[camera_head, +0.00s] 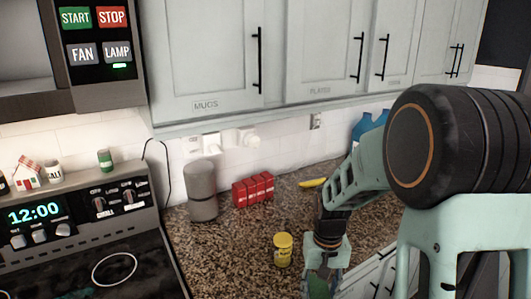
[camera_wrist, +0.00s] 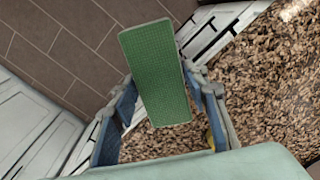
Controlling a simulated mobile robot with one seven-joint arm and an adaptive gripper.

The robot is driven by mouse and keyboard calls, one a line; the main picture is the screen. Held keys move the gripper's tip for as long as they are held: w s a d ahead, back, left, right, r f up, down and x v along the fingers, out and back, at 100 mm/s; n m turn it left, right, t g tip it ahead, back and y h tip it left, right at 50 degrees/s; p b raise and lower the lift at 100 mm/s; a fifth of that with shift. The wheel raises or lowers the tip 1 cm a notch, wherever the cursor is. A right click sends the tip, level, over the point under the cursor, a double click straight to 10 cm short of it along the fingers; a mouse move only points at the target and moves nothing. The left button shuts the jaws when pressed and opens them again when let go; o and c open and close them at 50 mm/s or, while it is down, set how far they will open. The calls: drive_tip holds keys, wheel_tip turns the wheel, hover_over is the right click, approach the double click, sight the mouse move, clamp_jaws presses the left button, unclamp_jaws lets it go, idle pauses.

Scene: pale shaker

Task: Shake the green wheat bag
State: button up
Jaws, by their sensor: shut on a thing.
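The green wheat bag (camera_wrist: 153,72) is a flat green block in the wrist view, slightly tilted, between the two blue finger pads of my gripper (camera_wrist: 165,108). My gripper is shut on it, and its far end sticks out past the fingers. In the head view my gripper (camera_head: 321,282) is at the bottom, by the front edge of the counter.
A yellow can (camera_head: 283,249) stands on the granite counter (camera_head: 235,240) just left of my gripper. Red boxes (camera_head: 253,190), a grey canister (camera_head: 202,192) and a yellow banana-like thing (camera_head: 313,183) are farther back. The stove (camera_head: 90,265) is at left. Wall cabinets (camera_head: 205,55) hang above.

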sight(319, 292)
wheel_tip(319, 292, up, 4)
drive_tip(key=shift+f+p, duration=0.15)
drive_tip(key=shift+p, duration=0.8)
wheel_tip(319, 292, down, 5)
drive_tip(key=b, duration=0.4)
wheel_tip(319, 292, up, 5)
drive_tip(key=p, duration=0.3)
drive_tip(key=shift+p, duration=0.4)
wheel_tip(319, 292, down, 5)
drive_tip(key=b, duration=0.4)
drive_tip(key=shift+r+p, duration=0.3)
drive_tip(key=shift+p, duration=0.15)
